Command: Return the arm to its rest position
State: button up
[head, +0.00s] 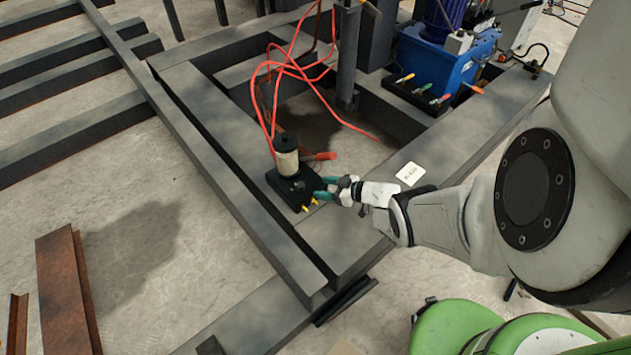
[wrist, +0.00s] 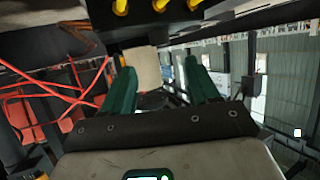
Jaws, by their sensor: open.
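My gripper (head: 328,188) is at the end of my arm, which reaches in from the right in the head view. Its green fingers are apart and hold nothing that I can see. In the head view the fingertips are just right of a small black device (head: 293,188) with a pale cylinder on top and yellow-tipped parts at its front. In the wrist view the two green fingers (wrist: 153,85) point forward. A pale block-like shape (wrist: 145,68) shows between or beyond them; I cannot tell if it touches a finger.
Red cables (head: 270,85) loop above the device. Dark steel beams (head: 235,185) frame the area. A blue hydraulic unit (head: 455,70) stands at the back right. A white label (head: 410,173) lies on the beam near my wrist. Rusty angle steel (head: 68,290) lies at lower left; concrete floor is open there.

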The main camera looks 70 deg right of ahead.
jog(key=shift+s+a+r, duration=0.1)
jog(key=shift+s+r, duration=0.15)
jog(key=shift+s, duration=0.4)
